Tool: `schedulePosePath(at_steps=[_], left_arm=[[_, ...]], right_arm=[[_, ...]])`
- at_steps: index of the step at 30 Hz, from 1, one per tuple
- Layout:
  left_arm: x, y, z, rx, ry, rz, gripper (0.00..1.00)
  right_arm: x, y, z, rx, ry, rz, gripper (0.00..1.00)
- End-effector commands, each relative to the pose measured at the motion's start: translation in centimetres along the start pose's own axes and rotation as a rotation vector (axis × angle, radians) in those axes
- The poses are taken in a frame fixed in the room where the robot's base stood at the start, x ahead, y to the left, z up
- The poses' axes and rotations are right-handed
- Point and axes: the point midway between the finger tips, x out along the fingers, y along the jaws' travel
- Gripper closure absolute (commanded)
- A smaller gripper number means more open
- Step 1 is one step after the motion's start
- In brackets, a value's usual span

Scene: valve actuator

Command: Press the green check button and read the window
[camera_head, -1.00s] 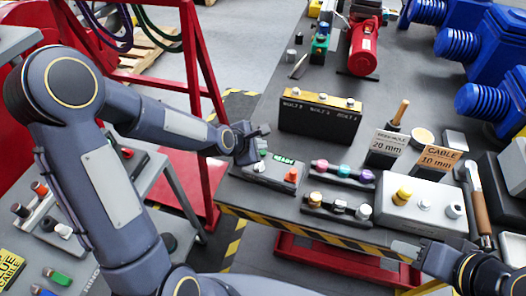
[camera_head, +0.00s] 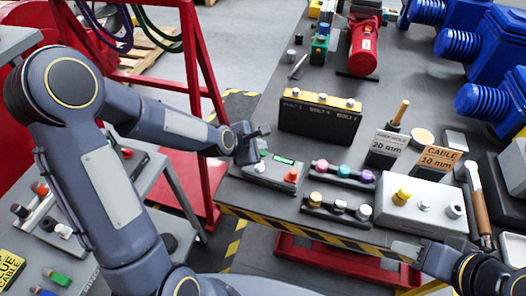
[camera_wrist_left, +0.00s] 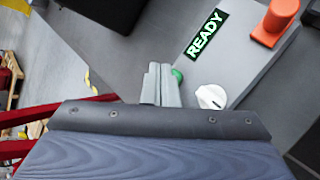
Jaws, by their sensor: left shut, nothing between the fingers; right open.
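The check station (camera_head: 262,178) is a grey box at the table's near left edge. Its small window (camera_head: 284,160) is lit green, and in the left wrist view the window (camera_wrist_left: 206,34) reads READY. The green button (camera_wrist_left: 177,75) is right beside my closed left fingertips (camera_wrist_left: 163,72) and partly hidden by them; I cannot tell whether they touch. In the head view my left gripper (camera_head: 256,133) is shut and empty, just over the station's back left corner. My right gripper (camera_head: 408,249) is open and empty at the table's front edge.
An orange button (camera_head: 291,175) and a white knob (camera_wrist_left: 211,96) sit on the station. A black bolt box (camera_head: 320,122) stands behind it. Racks with coloured pieces (camera_head: 343,174) and a light grey box (camera_head: 424,207) are to the right.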

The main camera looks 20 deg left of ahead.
Motion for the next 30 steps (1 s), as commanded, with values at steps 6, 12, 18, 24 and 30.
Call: schedulePosePath(at_steps=[6, 12, 18, 24, 30], left_arm=[[0.0, 0.0, 0.0, 0.0, 0.0, 0.0, 1.0], [0.0, 0.0, 0.0, 0.0, 0.0, 0.0, 1.0], [0.4, -0.3, -0.3, -0.001, 0.0, 0.0, 1.0], [0.6, -0.5, -0.5, 0.0, 0.0, 0.0, 1.0], [0.6, -0.4, -0.4, 0.0, 0.0, 0.0, 1.0]], right_arm=[[0.0, 0.0, 0.0, 0.0, 0.0, 0.0, 0.59], [0.0, 0.0, 0.0, 0.0, 0.0, 0.0, 0.59], [0.5, 0.2, 0.3, 0.0, 0.0, 0.0, 0.59], [1.1, 0.5, 0.5, 0.0, 0.0, 0.0, 0.59], [1.0, 0.4, 0.5, 0.0, 0.0, 0.0, 0.59]])
